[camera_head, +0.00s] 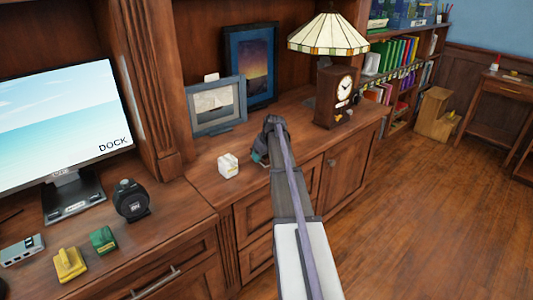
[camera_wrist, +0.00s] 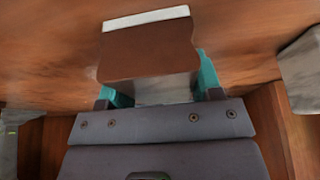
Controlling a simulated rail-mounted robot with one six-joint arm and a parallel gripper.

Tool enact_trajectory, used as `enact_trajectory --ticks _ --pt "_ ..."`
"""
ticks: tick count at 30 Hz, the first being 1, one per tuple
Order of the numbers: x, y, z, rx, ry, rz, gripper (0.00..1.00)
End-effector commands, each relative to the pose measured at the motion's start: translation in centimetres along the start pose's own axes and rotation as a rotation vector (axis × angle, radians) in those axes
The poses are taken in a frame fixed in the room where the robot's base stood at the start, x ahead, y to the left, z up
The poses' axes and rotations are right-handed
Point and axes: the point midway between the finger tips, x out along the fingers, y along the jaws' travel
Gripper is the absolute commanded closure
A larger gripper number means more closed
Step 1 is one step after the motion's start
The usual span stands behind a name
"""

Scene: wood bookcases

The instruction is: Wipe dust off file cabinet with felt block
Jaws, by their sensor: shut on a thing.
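My gripper (camera_head: 262,155) is low over the wooden cabinet top (camera_head: 225,195), in front of the picture frames. In the wrist view, the teal fingers of my gripper (camera_wrist: 155,88) are shut on the felt block (camera_wrist: 148,58), a brown block with a white strip along its far edge. The block is close to the reddish wood surface; I cannot tell whether it touches. In the head view the block is hidden by my arm. The cabinet has drawers and a door in front. I cannot make out dust clearly.
A white cube (camera_head: 228,165) stands left of my gripper. Behind are a grey picture frame (camera_head: 216,106) and a blue one (camera_head: 250,66). A clock (camera_head: 335,96) and a lamp (camera_head: 328,34) stand to the right. A monitor (camera_head: 62,125) stands at the left.

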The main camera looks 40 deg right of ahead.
Motion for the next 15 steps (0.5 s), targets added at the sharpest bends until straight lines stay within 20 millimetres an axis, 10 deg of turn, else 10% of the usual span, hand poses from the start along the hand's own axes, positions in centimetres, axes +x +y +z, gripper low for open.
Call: enact_trajectory --ticks 15 --pt "1.0 -0.1 -2.6 -0.001 0.000 -0.003 0.60"
